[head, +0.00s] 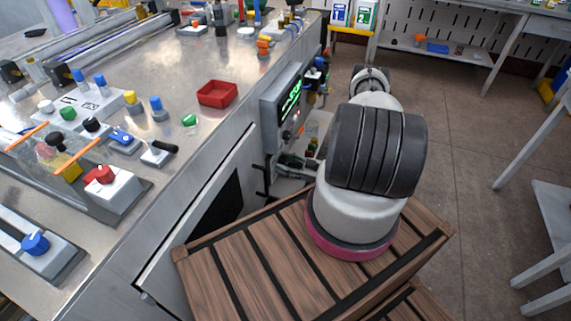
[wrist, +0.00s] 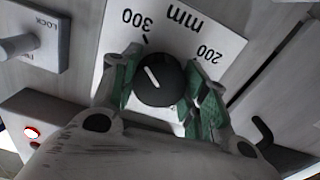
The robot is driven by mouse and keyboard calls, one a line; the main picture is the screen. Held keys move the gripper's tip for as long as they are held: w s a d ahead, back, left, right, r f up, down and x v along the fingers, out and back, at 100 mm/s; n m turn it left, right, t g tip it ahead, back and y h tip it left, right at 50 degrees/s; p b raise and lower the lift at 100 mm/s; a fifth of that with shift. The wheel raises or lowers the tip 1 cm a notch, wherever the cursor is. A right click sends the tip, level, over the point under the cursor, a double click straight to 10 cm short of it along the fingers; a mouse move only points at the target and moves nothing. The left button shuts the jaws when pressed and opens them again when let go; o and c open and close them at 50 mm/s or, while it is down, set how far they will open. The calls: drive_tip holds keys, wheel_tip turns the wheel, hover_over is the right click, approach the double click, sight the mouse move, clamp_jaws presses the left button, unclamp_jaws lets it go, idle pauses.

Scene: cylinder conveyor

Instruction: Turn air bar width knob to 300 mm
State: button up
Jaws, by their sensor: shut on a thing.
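The black air bar width knob (wrist: 166,88) shows in the wrist view, with a white pointer line on its face. Its white scale plate (wrist: 180,40) reads 300 and 200 mm, upside down in this view. The pointer line slants up and left, roughly toward the tick at 300. I cannot tell whether it lines up exactly. My gripper (wrist: 162,72) is shut on the knob, with a green-padded finger on each side. In the head view my arm reaches down beside the machine, and I cannot make out the knob there.
A LOCK switch plate (wrist: 30,38) is left of the knob, and a red-lit box (wrist: 35,130) is below it. A black hook-shaped handle (wrist: 262,132) is at right. In the head view, a control panel with a green display (head: 291,99) is on the machine side. A wooden crate (head: 235,270) stands below my arm.

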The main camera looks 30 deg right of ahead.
drive_tip(key=o, duration=1)
drive_tip(key=v, duration=1.2)
drive_tip(key=shift+d, duration=0.1)
